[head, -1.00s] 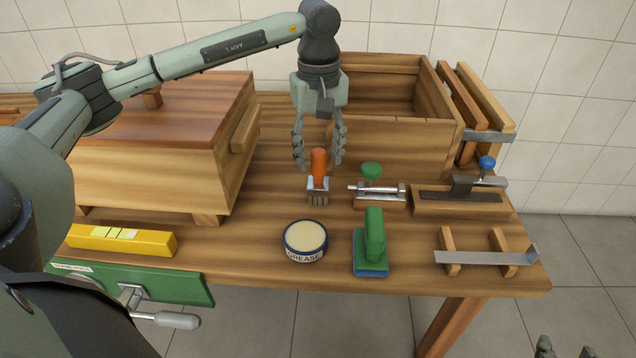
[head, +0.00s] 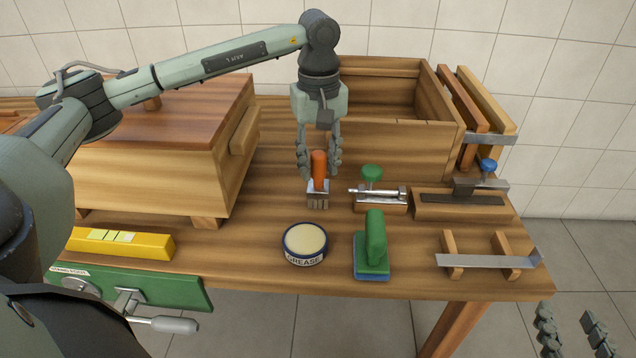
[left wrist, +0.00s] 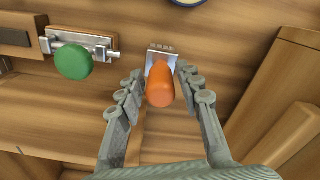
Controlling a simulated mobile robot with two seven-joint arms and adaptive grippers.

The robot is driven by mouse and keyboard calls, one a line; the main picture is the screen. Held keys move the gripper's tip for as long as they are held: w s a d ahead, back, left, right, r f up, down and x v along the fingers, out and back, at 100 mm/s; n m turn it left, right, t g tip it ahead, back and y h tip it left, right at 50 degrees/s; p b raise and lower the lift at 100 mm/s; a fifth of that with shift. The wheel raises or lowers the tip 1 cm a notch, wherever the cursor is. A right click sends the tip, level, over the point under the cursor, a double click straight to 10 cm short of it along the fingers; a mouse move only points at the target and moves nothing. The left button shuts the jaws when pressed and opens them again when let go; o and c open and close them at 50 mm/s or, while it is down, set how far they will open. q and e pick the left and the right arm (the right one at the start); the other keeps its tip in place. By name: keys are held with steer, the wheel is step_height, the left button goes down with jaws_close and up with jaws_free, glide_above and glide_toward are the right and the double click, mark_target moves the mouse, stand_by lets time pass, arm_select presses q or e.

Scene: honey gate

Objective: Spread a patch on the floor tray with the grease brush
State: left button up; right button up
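The grease brush, with an orange handle (head: 319,170), metal collar and grey bristles, is on the table; its handle points up toward my left gripper. My left gripper (head: 320,172) reaches down with its fingers on both sides of the handle. The left wrist view shows the orange handle (left wrist: 161,88) between the fingers (left wrist: 160,92), with gaps on both sides. The open grease tin (head: 305,240), full of pale grease, stands in front of the brush. My right gripper (head: 572,330) is open and empty at the bottom right, beyond the table edge. I cannot identify the floor tray.
A wooden hive box (head: 160,165) stands left and an open box (head: 395,145) behind. A green-knobbed latch (head: 378,198), a green-handled scraper block (head: 372,255) and a metal strip on wooden blocks (head: 485,260) lie right. A yellow bar (head: 120,243) lies at the front left.

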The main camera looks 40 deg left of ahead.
arm_select(q)
jaws_close()
steer(key=shift+r+p, duration=2.35)
steer(key=shift+r, duration=1.2)
steer(key=shift+f, duration=0.1)
